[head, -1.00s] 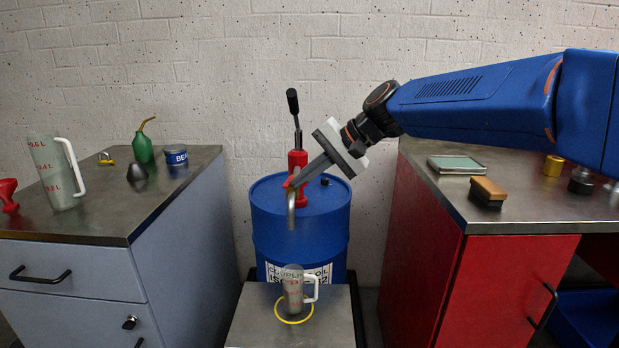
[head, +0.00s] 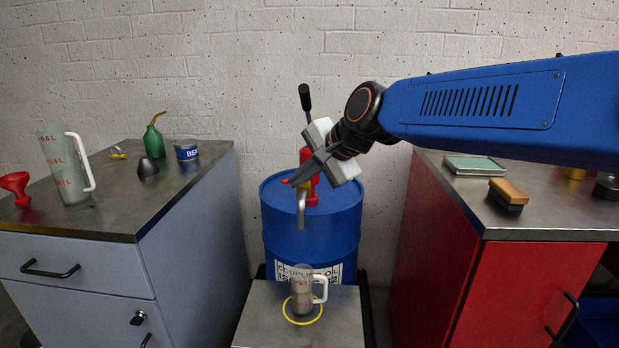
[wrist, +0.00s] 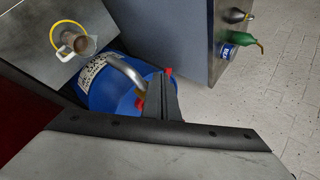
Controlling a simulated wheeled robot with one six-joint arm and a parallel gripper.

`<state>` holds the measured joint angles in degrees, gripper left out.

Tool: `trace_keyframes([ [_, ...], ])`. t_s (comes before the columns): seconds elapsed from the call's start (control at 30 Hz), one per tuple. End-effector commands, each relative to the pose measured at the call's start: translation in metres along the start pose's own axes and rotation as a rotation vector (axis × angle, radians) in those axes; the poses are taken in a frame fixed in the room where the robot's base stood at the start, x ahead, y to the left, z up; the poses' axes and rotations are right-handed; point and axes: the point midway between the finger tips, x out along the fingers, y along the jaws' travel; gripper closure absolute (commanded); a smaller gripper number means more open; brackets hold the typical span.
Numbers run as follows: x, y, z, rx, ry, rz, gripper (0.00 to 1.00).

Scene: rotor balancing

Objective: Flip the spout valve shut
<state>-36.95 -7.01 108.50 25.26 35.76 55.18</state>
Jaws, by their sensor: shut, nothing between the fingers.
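The spout (head: 301,207) is a bent metal pipe on the red pump (head: 304,170) that stands on the blue drum (head: 312,228). The small red valve lever (head: 286,181) shows just left of my fingertips in the head view. In the wrist view a red piece (wrist: 139,103) shows beside the fingers, near the spout (wrist: 128,70). My gripper (head: 293,182) is shut and empty, its fingertips at the top of the spout by the lever. Whether they touch the lever I cannot tell. The fingers hide part of the pump and valve.
A clear measuring jug (head: 303,288) stands inside a yellow ring (head: 289,318) on the metal stand (head: 262,318) under the spout. A grey cabinet (head: 75,265) is at left, a red cabinet (head: 500,290) at right. The pump's black handle (head: 305,97) rises behind my gripper.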

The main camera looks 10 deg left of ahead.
Motion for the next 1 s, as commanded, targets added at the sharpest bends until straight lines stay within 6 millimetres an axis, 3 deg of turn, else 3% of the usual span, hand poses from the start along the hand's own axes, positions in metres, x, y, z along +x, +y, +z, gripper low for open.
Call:
trace_keyframes([
  [0.6, 0.024, -0.021, 0.014, -0.002, -0.004, 0.001, 1.0],
  [1.0, 0.023, -0.021, 0.01, -0.001, -0.003, 0.001, 1.0],
])
